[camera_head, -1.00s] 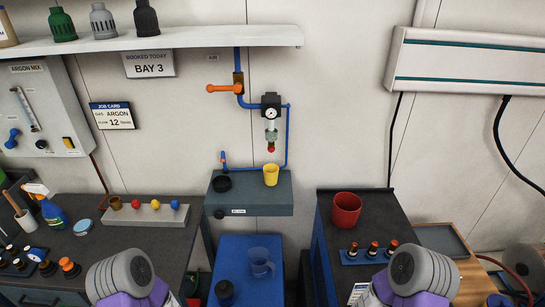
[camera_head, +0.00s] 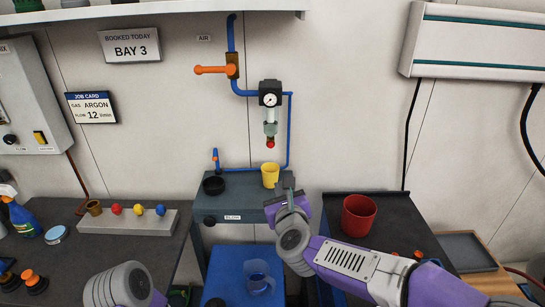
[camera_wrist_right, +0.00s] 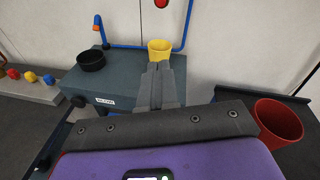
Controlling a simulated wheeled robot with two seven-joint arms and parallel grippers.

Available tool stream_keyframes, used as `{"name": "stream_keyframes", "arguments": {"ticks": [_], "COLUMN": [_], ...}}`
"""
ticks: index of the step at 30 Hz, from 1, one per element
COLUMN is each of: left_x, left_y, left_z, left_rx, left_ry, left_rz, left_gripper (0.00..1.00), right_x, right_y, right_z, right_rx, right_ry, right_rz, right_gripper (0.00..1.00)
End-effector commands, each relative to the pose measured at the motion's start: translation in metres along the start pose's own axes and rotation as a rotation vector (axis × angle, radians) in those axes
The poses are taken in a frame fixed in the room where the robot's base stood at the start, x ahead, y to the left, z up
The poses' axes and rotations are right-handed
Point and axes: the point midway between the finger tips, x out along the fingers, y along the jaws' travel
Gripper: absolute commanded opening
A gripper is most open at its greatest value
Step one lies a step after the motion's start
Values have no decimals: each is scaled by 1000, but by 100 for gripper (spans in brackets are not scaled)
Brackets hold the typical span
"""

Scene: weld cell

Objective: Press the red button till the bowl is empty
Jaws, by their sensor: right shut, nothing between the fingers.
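The red button (camera_head: 270,144) sits at the bottom of the small clear greenish bowl (camera_head: 270,129), which hangs under the wall-mounted gauge unit (camera_head: 270,94). How much liquid the bowl holds is too small to tell. The red button shows at the top edge of the right wrist view (camera_wrist_right: 161,3). My right gripper (camera_head: 285,186) is shut and empty, below and slightly right of the button, apart from it. In the right wrist view its closed fingers (camera_wrist_right: 160,68) point towards a yellow cup (camera_wrist_right: 159,50). My left gripper is out of view.
The yellow cup (camera_head: 270,175) stands on a grey box (camera_head: 233,206) below the button, beside a black dish (camera_head: 213,185). A blue pipe (camera_head: 288,130) runs right of the bowl. An orange lever (camera_head: 211,70) is up left. A red pot (camera_head: 358,215) stands right.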

Motion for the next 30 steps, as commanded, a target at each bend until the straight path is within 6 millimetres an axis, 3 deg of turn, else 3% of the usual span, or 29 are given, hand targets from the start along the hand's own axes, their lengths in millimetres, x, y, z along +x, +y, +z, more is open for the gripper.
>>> {"name": "stream_keyframes", "arguments": {"ticks": [3, 6, 19, 23, 30], "left_x": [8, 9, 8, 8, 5], "left_y": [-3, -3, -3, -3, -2], "left_z": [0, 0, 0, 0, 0], "left_rx": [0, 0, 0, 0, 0], "left_ry": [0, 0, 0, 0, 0], "left_rz": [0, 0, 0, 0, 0], "left_gripper": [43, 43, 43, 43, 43], "right_x": [-12, -17, -16, -4, 41], "right_y": [-2, -4, -5, -5, -6], "right_z": [27, 38, 42, 42, 45], "right_rx": [152, 221, 242, 241, 240], "right_ry": [-57, -78, -82, -81, -79], "right_rz": [-17, -22, -24, -24, -23], "right_gripper": [0, 0, 0, 0, 0]}}
